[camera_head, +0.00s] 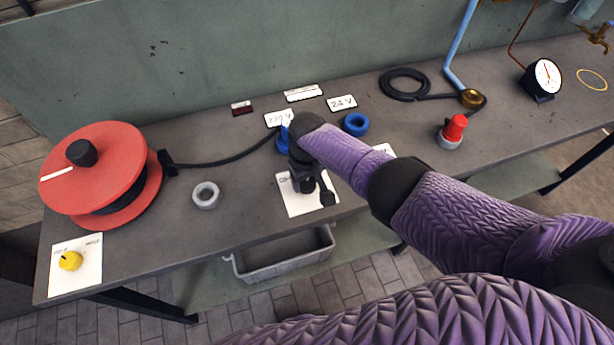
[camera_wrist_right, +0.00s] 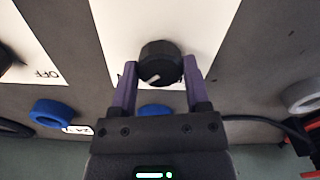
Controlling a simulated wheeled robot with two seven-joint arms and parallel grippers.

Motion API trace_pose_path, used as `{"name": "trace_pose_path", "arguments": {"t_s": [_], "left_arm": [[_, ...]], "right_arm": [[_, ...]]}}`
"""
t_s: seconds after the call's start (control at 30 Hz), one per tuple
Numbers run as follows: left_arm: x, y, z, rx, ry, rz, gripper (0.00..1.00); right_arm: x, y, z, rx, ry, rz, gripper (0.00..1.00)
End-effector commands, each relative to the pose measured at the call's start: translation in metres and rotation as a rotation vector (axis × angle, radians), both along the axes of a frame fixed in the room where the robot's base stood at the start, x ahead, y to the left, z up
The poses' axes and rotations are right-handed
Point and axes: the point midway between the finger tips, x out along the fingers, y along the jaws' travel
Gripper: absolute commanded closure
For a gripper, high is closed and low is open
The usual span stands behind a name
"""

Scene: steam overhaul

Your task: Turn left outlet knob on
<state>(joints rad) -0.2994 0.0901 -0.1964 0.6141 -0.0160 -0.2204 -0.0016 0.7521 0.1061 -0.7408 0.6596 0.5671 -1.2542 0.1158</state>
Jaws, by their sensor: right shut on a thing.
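The left outlet knob (camera_wrist_right: 161,63) is a round black dial with a pale pointer mark. It sits on a white panel (camera_wrist_right: 165,20), which also shows in the head view (camera_head: 293,203). My right gripper (camera_wrist_right: 160,68) is over this panel, with one finger on each side of the knob, shut on it. The pointer mark slants toward the lower left in the wrist view. The panel's lettering is mostly covered by my gripper. The left blue outlet ring (camera_head: 282,140) is partly hidden behind my right arm. My left gripper is not in view.
A red cable reel (camera_head: 92,178) and a grey ring (camera_head: 205,195) stand left of the panel. A second blue ring (camera_head: 355,124) lies beyond my arm, near the 24 V label (camera_head: 342,102). A red-capped fitting (camera_head: 454,129) and a gauge (camera_head: 546,76) stand right. A grey bin (camera_head: 283,262) is under the bench.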

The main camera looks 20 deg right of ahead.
Motion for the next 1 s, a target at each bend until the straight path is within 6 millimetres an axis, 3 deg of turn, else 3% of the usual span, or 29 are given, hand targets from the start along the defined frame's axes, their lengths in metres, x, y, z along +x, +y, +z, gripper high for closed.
{"name": "trace_pose_path", "arguments": {"t_s": [0.53,0.57,0.7,1.0], "left_arm": [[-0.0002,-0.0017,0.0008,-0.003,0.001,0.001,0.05],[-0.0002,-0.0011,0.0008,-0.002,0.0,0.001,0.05],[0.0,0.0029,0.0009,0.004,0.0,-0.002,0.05],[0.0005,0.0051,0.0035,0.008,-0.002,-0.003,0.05]], "right_arm": [[0.002,0.0003,0.0016,0.002,-0.007,-0.023,0.98],[0.002,0.0003,0.0016,0.002,-0.007,-0.022,0.35],[0.0015,0.0002,0.0013,0.001,-0.005,-0.022,0.06],[0.0008,0.0,0.0038,0.001,-0.003,-0.021,0.04]]}}
